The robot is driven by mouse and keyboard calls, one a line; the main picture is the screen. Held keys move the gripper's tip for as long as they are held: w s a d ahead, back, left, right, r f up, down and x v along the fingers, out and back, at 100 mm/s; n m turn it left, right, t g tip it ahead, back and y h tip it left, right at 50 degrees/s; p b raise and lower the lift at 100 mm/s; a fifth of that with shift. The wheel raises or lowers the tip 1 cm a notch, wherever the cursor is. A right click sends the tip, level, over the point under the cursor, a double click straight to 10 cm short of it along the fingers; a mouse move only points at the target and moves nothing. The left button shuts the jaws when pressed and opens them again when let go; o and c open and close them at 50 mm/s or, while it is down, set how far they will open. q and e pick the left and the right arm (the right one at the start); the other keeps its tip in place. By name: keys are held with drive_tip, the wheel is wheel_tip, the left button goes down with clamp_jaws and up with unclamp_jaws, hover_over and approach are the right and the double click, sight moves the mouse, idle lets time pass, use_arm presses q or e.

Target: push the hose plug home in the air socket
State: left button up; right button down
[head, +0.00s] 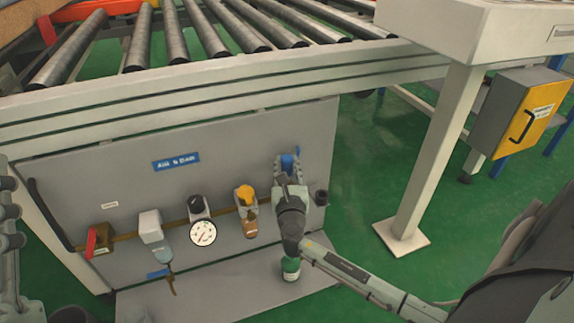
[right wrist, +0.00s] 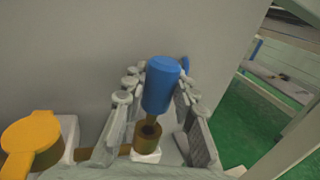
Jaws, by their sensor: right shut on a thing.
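The blue hose plug (right wrist: 161,85) stands nearly upright between the fingers of my right gripper (right wrist: 160,92), which is shut on it. A thin brass stem points down from the plug into or just above the mouth of the brass air socket (right wrist: 147,133); I cannot tell how deep it sits. In the head view the right gripper (head: 287,166) is at the right end of the grey air panel, with the blue plug (head: 288,163) showing between its fingers and the socket hidden behind my wrist. Part of my left gripper (head: 10,213) shows at the left edge; its fingertips are unclear.
The panel (head: 120,180) carries a red-handled valve (head: 91,242), a filter (head: 151,228), a gauge (head: 203,233) and a yellow-topped unit (head: 245,194) left of my right gripper. A roller conveyor (head: 200,90) overhangs it. A white post (head: 437,150) stands at right.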

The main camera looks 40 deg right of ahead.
drive_tip(key=shift+f+b, duration=1.45)
drive_tip(key=shift+f, duration=0.5)
drive_tip(key=c, duration=1.1)
unclamp_jaws()
drive_tip(key=shift+c, duration=0.2)
drive_tip(key=v, duration=1.2)
